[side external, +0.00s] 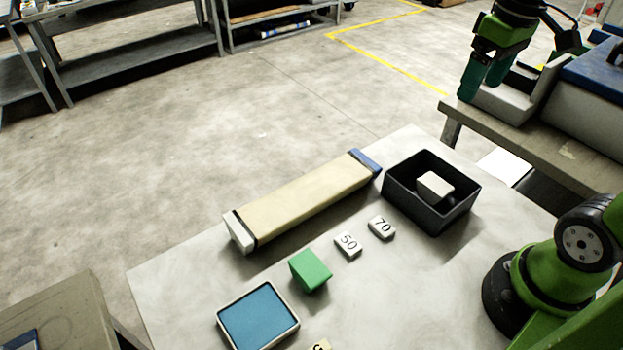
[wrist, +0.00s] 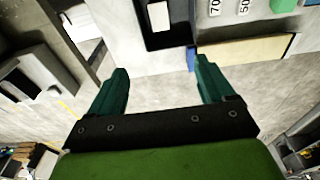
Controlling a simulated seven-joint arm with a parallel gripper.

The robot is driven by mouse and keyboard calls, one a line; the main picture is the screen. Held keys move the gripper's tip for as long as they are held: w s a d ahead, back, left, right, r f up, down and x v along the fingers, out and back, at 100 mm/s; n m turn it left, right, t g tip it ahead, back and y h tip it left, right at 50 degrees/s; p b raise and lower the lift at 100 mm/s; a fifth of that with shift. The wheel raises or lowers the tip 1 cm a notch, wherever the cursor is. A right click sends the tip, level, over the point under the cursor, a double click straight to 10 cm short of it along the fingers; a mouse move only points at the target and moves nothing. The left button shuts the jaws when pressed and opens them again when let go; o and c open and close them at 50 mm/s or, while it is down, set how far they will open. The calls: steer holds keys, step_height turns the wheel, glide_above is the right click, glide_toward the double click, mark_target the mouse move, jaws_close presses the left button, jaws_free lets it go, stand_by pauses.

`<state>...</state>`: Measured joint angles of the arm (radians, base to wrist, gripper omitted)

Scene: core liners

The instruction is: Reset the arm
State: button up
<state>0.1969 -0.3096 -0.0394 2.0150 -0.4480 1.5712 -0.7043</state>
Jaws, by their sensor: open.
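My gripper (side external: 482,76) is at the upper right of the side external view, raised near the side bench and away from the work table. In the wrist view my gripper (wrist: 157,88) shows two green fingers spread wide apart with nothing between them. A long beige core liner (side external: 305,197) lies on the table, with a white end at the left and a blue end at the right. It shows in part in the wrist view (wrist: 245,50).
A black bin (side external: 408,203) holds a white block (side external: 434,187). Tags marked 50 (side external: 348,244) and 70 (side external: 381,228), a green block (side external: 310,271) and a blue-topped tray (side external: 258,317) are on the table. A side bench (side external: 545,138) carrying grey-and-blue equipment stands close to my gripper.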

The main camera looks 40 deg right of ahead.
steer(key=shift+r, duration=0.25)
steer(key=s+a+f+m+t+y, duration=0.2)
steer(key=a+f+m+t, duration=0.1)
steer(key=a, duration=0.6)
steer(key=m+t, duration=0.1)
steer(key=t, duration=0.1)
steer(key=shift+s+a+f+t, duration=0.15)
steer(key=shift+s+f+t, duration=0.05)
steer(key=shift+f+t, duration=0.2)
